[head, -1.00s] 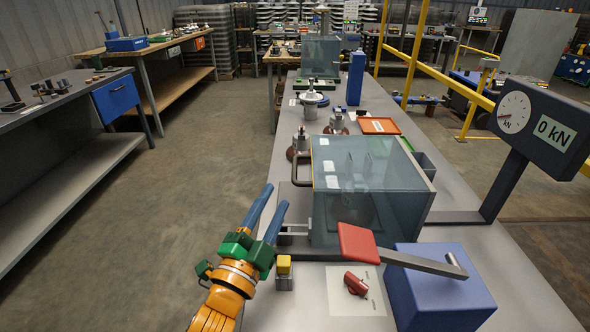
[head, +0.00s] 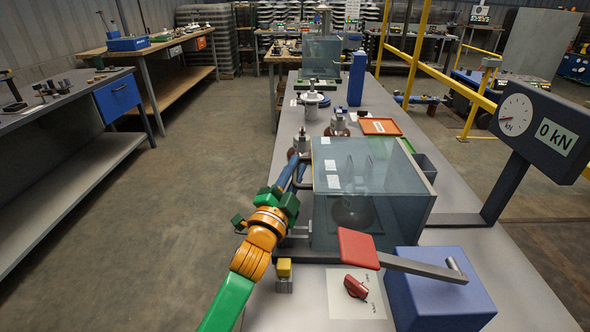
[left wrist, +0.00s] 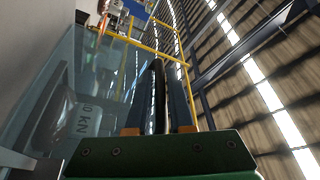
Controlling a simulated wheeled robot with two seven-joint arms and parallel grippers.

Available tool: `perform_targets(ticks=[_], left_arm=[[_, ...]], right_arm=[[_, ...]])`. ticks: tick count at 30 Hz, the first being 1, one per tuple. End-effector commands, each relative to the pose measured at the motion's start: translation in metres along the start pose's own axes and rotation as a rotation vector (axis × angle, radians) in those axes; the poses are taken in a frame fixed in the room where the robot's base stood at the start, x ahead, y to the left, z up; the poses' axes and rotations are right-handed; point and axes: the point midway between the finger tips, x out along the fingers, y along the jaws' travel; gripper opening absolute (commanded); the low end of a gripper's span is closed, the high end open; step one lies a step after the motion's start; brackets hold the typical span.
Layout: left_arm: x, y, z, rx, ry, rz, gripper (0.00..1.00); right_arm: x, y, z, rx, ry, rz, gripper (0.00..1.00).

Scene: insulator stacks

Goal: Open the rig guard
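The rig guard (head: 368,190) is a clear bluish box on the bench, with its walls standing and an insulator visible inside. Its dark bar handle (left wrist: 158,95) is on the left side in the head view, mostly covered there by my gripper. My left gripper (head: 296,167) reaches to this handle with its blue fingers. In the left wrist view the handle bar lies between the two fingers (left wrist: 161,75), with narrow gaps seeming to show beside it. The fingers look open around the bar, not closed on it. My right gripper is not in view.
A yellow-topped block (head: 284,268) stands near my left wrist. A gauge reading 0 kN (head: 536,125) stands at the right. Metal-capped insulators stand behind.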

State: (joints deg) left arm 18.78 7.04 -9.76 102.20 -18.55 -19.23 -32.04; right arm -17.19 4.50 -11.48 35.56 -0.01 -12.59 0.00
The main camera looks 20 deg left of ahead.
Motion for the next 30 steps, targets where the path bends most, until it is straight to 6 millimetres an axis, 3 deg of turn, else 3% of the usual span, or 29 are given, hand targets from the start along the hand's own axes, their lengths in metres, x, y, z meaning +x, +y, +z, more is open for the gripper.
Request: perform_targets(ticks=[2, 30], left_arm=[[-0.0001, 0.0, 0.0001, 0.0, 0.0, 0.0, 0.0], [-0.0004, 0.0005, 0.0005, 0.0, -0.001, 0.001, 0.0]], right_arm=[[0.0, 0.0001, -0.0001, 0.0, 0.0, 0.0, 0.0], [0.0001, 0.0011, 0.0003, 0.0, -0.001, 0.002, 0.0]])
